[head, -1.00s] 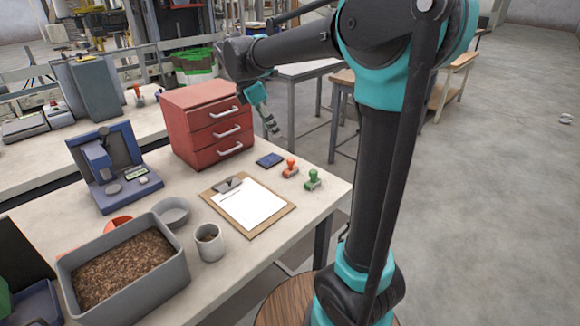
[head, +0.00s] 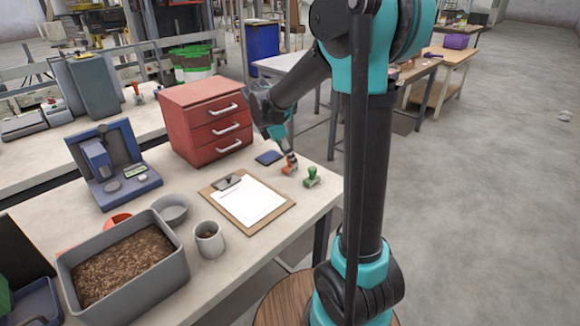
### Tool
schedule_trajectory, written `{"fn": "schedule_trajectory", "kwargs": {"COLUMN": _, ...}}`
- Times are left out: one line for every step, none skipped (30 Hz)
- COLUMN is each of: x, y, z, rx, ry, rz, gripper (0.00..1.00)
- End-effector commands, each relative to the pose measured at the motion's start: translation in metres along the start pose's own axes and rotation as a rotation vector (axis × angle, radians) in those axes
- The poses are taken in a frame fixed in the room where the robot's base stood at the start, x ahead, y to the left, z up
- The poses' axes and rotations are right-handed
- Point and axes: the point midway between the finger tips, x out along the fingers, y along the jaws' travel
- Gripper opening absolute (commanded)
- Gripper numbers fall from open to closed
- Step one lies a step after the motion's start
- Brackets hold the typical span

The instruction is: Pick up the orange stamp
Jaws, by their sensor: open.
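The orange stamp (head: 289,169) stands upright near the far right part of the workbench, between the blue ink pad and the green stamp (head: 312,178). My gripper (head: 290,160) is down at the orange stamp's handle and overlaps its upper part in the head view. The jaws are open. The fingertips are small and partly cover the stamp, so I cannot tell whether they touch it or sit around it.
The blue ink pad (head: 268,157) lies just left of the stamp. A clipboard with paper (head: 246,203) lies in front. A red drawer cabinet (head: 205,122) stands close by on the left. A grey cup (head: 209,240) and a tub of pellets (head: 125,268) are further forward.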

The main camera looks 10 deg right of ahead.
Motion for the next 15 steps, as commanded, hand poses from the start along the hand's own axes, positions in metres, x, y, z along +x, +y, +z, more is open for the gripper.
{"fn": "schedule_trajectory", "kwargs": {"x": 0.0063, "y": 0.0005, "z": 0.0000, "rx": 0.001, "ry": 0.000, "rz": 0.000, "gripper": 0.49}}
{"fn": "schedule_trajectory", "kwargs": {"x": 0.0093, "y": 0.0005, "z": -0.0001, "rx": 0.001, "ry": 0.000, "rz": 0.000, "gripper": 0.49}}
{"fn": "schedule_trajectory", "kwargs": {"x": 0.0121, "y": 0.0006, "z": -0.0002, "rx": 0.000, "ry": 0.000, "rz": 0.000, "gripper": 0.49}}
{"fn": "schedule_trajectory", "kwargs": {"x": 0.0136, "y": 0.0006, "z": -0.0002, "rx": 0.000, "ry": 0.000, "rz": 0.000, "gripper": 0.49}}
{"fn": "schedule_trajectory", "kwargs": {"x": 0.0147, "y": 0.0004, "z": -0.0003, "rx": 0.000, "ry": 0.000, "rz": 0.000, "gripper": 0.49}}
{"fn": "schedule_trajectory", "kwargs": {"x": 0.0156, "y": 0.0003, "z": -0.0003, "rx": -0.001, "ry": 0.000, "rz": 0.000, "gripper": 0.49}}
{"fn": "schedule_trajectory", "kwargs": {"x": 0.0159, "y": 0.0002, "z": -0.0004, "rx": -0.001, "ry": 0.000, "rz": 0.000, "gripper": 0.49}}
{"fn": "schedule_trajectory", "kwargs": {"x": 0.0159, "y": 0.0002, "z": -0.0004, "rx": -0.001, "ry": 0.000, "rz": 0.000, "gripper": 0.49}}
{"fn": "schedule_trajectory", "kwargs": {"x": 0.0158, "y": 0.0002, "z": -0.0004, "rx": -0.001, "ry": 0.000, "rz": 0.000, "gripper": 0.49}}
{"fn": "schedule_trajectory", "kwargs": {"x": 0.0157, "y": 0.0002, "z": -0.0004, "rx": -0.001, "ry": 0.000, "rz": 0.000, "gripper": 0.49}}
{"fn": "schedule_trajectory", "kwargs": {"x": 0.0157, "y": 0.0003, "z": -0.0004, "rx": -0.001, "ry": 0.000, "rz": 0.000, "gripper": 0.49}}
{"fn": "schedule_trajectory", "kwargs": {"x": 0.0156, "y": 0.0003, "z": -0.0004, "rx": -0.001, "ry": 0.000, "rz": 0.000, "gripper": 0.48}}
{"fn": "schedule_trajectory", "kwargs": {"x": 0.0156, "y": 0.0003, "z": -0.0004, "rx": -0.001, "ry": 0.000, "rz": 0.000, "gripper": 0.44}}
{"fn": "schedule_trajectory", "kwargs": {"x": 0.0156, "y": 0.0003, "z": -0.0004, "rx": -0.001, "ry": 0.000, "rz": 0.001, "gripper": 0.40}}
{"fn": "schedule_trajectory", "kwargs": {"x": 0.0156, "y": 0.0003, "z": -0.0004, "rx": -0.001, "ry": 0.000, "rz": 0.001, "gripper": 0.35}}
